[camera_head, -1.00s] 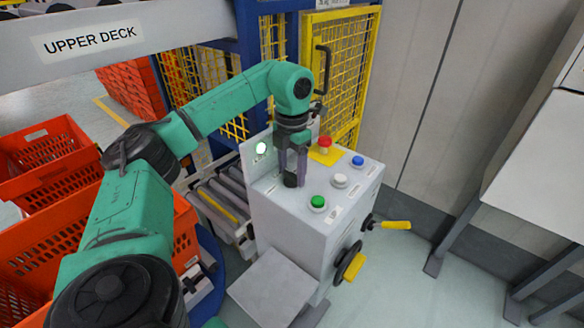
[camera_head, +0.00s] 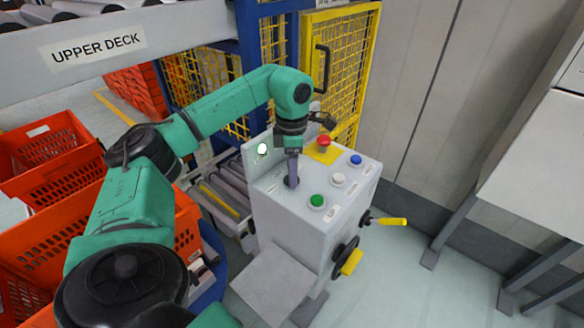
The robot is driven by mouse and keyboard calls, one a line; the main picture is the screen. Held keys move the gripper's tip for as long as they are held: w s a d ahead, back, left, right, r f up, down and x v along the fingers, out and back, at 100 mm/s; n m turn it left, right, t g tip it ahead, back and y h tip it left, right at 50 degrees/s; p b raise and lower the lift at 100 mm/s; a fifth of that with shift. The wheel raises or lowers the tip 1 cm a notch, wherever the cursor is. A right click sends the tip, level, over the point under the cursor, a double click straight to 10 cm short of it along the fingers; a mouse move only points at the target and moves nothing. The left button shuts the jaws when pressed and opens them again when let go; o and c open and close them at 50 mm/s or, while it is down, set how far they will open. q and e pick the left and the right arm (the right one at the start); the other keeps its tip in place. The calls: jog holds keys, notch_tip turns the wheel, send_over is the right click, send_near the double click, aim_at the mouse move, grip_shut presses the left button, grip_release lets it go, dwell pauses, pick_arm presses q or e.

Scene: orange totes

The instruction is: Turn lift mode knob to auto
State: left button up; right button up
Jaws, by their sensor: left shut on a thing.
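The grey control box (camera_head: 300,217) stands near the middle of the head view. A small black knob (camera_head: 289,182) sits on its top panel, left of the green button (camera_head: 317,201). My left gripper (camera_head: 292,180) points straight down and is shut on the knob, its fingers mostly hiding it. The knob's pointer direction and its label cannot be made out. My right gripper is not in view.
A red button on a yellow plate (camera_head: 323,155), a white button (camera_head: 337,181) and a blue button (camera_head: 356,160) share the panel. A yellow-handled lever (camera_head: 392,222) and a handwheel (camera_head: 346,256) stick out of the box. Orange totes (camera_head: 48,157) stand at left.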

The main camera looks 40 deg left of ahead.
pick_arm(q)
jog(key=shift+r, duration=0.1)
dwell(0.3)
jog(key=o, duration=1.4)
notch_tip(320, 180, up, 5)
jog(key=shift+r+b, duration=0.1)
jog(key=shift+b, duration=0.25)
notch_tip(320, 180, up, 9)
jog(key=p, duration=0.5)
jog(key=shift+s+r, duration=0.1)
jog(key=shift+r, duration=0.1)
